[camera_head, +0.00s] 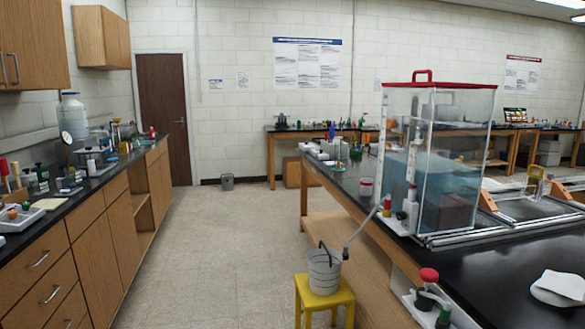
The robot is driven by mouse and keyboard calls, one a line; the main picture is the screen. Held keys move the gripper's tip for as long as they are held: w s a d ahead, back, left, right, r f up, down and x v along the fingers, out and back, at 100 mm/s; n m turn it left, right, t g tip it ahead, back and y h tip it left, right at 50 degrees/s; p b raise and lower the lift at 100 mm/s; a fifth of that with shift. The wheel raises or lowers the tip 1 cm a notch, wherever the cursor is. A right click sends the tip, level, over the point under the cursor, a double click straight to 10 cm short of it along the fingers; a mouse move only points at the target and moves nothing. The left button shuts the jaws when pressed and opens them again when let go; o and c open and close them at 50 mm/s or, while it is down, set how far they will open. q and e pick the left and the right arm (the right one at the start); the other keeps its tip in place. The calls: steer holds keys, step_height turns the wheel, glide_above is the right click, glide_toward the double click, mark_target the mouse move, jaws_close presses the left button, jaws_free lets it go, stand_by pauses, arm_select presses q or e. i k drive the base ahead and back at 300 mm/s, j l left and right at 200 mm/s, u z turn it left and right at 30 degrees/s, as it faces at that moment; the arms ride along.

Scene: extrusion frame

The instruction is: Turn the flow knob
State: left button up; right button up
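Neither of my grippers is in view. A clear tank (462,130) with a red lid and blue water stands on the black bench at the right. At its near left corner are small fittings, with a red and yellow part (387,205) and a hose (362,226) running down to a grey bucket (324,270). A round red knob-like top (429,275) shows on a small device at the bench's front edge. I cannot tell which of these red parts is the flow knob.
The bucket stands on a yellow stool (325,300) beside the bench. A sink (525,205) lies right of the tank and a white cloth-like item (560,286) at the lower right. The floor (230,250) between the benches is clear. The left counter (60,212) is cluttered.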

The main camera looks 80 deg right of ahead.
mark_target(400, 216)
steer(key=z, duration=3.55)
steer(key=i+j, duration=0.15)
steer(key=j, duration=0.15)
steer(key=i+j+z, duration=0.15)
steer(key=j, duration=0.15)
steer(key=i+j, duration=0.15)
steer(key=j, duration=0.15)
steer(key=i+j+z, duration=0.15)
steer(key=j, duration=0.2)
